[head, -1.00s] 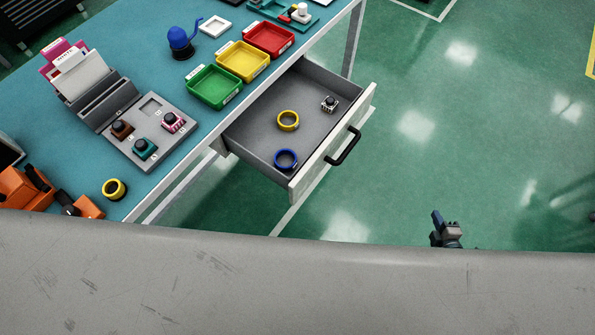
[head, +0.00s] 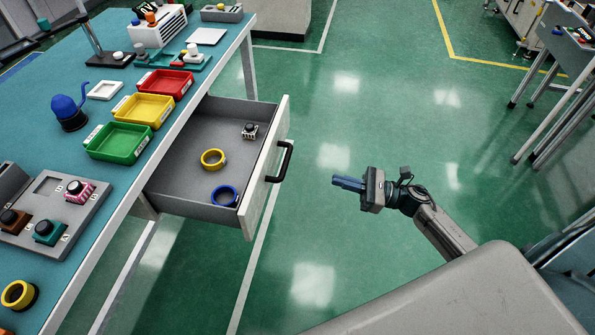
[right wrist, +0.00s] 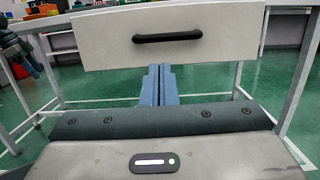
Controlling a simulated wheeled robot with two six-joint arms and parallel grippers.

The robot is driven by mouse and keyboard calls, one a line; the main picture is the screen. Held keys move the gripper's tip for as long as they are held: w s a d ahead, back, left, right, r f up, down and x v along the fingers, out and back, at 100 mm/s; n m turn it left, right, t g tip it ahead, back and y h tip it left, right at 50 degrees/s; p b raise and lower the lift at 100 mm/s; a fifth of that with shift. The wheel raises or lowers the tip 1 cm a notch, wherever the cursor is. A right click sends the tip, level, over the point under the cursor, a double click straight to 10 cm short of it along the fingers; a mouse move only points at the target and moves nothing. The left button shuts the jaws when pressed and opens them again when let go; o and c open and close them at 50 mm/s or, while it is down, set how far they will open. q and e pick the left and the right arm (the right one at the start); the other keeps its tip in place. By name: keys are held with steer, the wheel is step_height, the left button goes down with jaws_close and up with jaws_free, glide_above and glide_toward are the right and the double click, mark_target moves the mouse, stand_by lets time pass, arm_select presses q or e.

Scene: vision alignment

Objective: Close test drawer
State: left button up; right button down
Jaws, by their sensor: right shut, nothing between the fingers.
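The test drawer (head: 186,158) is pulled out from under the blue-topped workbench in the head view. Its pale front panel (head: 266,172) has a black bar handle (head: 281,161). A yellow ring (head: 213,159), a blue ring (head: 224,195) and a small black-and-white button part (head: 249,131) lie inside. My right gripper (head: 335,181) is shut and empty, to the right of the handle and apart from it, pointing at the drawer. In the right wrist view, the shut fingers (right wrist: 159,85) show below the handle (right wrist: 167,37) and the drawer front (right wrist: 105,48).
On the bench (head: 30,119) stand green (head: 118,142), yellow (head: 144,110) and red (head: 166,84) trays, a blue item (head: 69,112) and a grey panel with buttons (head: 62,215). The floor right of the drawer is clear. Another table (head: 567,50) stands at far right.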

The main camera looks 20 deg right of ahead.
steer(key=p, duration=0.2)
glide_toward(287, 165)
steer(key=x, duration=0.5)
steer(key=shift+w+a, duration=0.1)
arm_select(q)
step_height(287, 165, down, 9)
steer(key=w+a+g, duration=0.1)
steer(key=shift+w, duration=0.35)
arm_select(e)
steer(key=shift+w+a+f, duration=0.1)
steer(key=shift+w+a, duration=0.25)
steer(key=shift+a, duration=0.2)
steer(key=shift+a, duration=0.1)
